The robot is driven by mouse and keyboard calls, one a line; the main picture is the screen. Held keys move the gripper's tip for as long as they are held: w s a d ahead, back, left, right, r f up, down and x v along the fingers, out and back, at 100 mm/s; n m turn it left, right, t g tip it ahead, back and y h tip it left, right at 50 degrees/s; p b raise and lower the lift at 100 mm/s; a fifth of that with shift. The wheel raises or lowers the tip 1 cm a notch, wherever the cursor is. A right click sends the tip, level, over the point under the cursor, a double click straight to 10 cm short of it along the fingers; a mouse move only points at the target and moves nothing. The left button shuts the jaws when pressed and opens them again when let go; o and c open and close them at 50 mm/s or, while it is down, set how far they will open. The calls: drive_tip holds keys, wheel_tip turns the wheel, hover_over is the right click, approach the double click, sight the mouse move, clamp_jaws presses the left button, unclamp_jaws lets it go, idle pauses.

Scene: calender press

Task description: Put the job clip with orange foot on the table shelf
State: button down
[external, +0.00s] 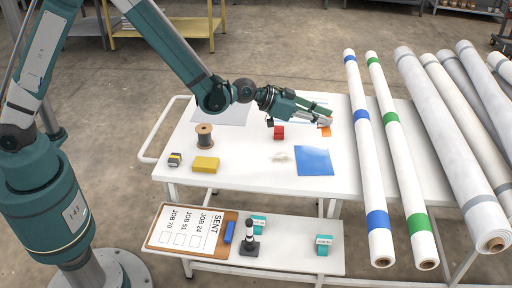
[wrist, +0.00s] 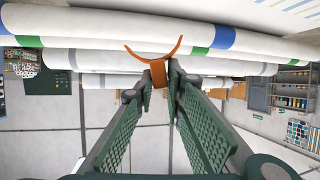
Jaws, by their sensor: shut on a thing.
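My gripper (external: 322,116) is stretched out over the right part of the white table. It is shut on an orange piece (external: 325,121), which I take to be the job clip's orange foot. In the wrist view the orange piece (wrist: 158,72) sits between the fingertips (wrist: 160,75), with a curved, open arc facing away from me. The rest of the clip is hidden or unclear. The lower table shelf (external: 290,263) is white and lies in front of and below the table top.
The shelf holds a clipboard (external: 190,232), a blue block (external: 228,232), a black-and-white post (external: 249,238) and teal labelled clips (external: 323,245), (external: 259,222). On top lie a spool (external: 204,137), yellow block (external: 205,164), red block (external: 279,132) and blue sheet (external: 314,161).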

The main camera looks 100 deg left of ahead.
drive_tip(key=s+d+r+m+h, duration=0.2)
drive_tip(key=s+d, duration=0.2)
drive_tip(key=d, duration=0.7)
drive_tip(key=s+d+r+m+h, duration=0.2)
drive_tip(key=s+d, duration=0.1)
drive_tip(key=d, duration=0.9)
drive_tip(key=s+d+r+m+h, duration=0.2)
drive_tip(key=s+d+r+h, duration=0.1)
drive_tip(key=d, duration=0.9)
drive_tip(key=shift+s, duration=0.8)
drive_tip(key=shift+r, duration=0.1)
drive_tip(key=n+y+p, duration=0.1)
drive_tip(key=n+y, duration=0.5)
drive_tip(key=y, duration=0.4)
hover_over(334, 143)
wheel_tip(334, 143, down, 9)
drive_tip(key=shift+g, duration=0.3)
drive_tip(key=shift+f+b, duration=0.55)
drive_tip(key=shift+f, duration=2.55)
drive_tip(key=shift+f, duration=0.1)
drive_tip(key=shift+f+b, duration=0.4)
drive_tip(key=shift+f, duration=1.35)
